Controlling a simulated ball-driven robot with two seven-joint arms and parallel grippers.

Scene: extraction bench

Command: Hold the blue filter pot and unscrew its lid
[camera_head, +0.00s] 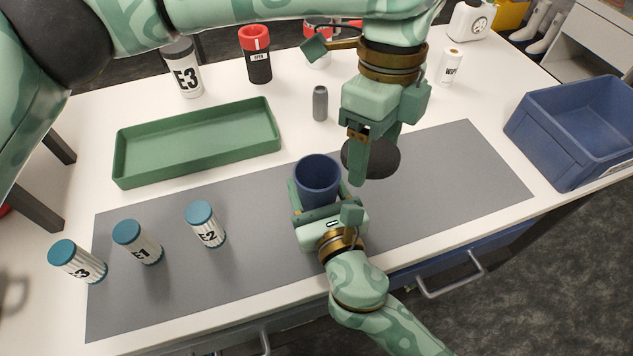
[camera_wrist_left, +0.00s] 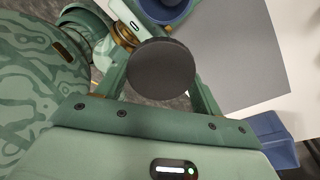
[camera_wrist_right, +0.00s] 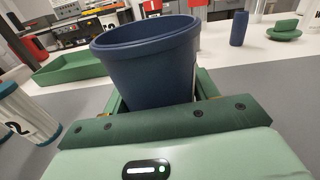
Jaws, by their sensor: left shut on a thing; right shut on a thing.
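The blue filter pot (camera_head: 318,172) stands open-topped on the grey mat, held by my right gripper (camera_head: 320,196), whose fingers are shut on its sides. The pot fills the middle of the right wrist view (camera_wrist_right: 150,75) and its top edge is bare. My left gripper (camera_head: 374,165) is shut on the round dark lid (camera_head: 385,160), just right of the pot in the head view. The lid is off the pot and apart from it. In the left wrist view the lid (camera_wrist_left: 160,75) sits between both fingers, with part of the pot (camera_wrist_left: 166,9) behind it.
A green tray (camera_head: 195,145) and a small grey cylinder (camera_head: 320,103) lie behind the mat (camera_head: 460,170). Several blue-capped cartridges (camera_head: 207,224) stand at the left. A blue crate (camera_head: 560,150) is at the right. The mat's right part is clear.

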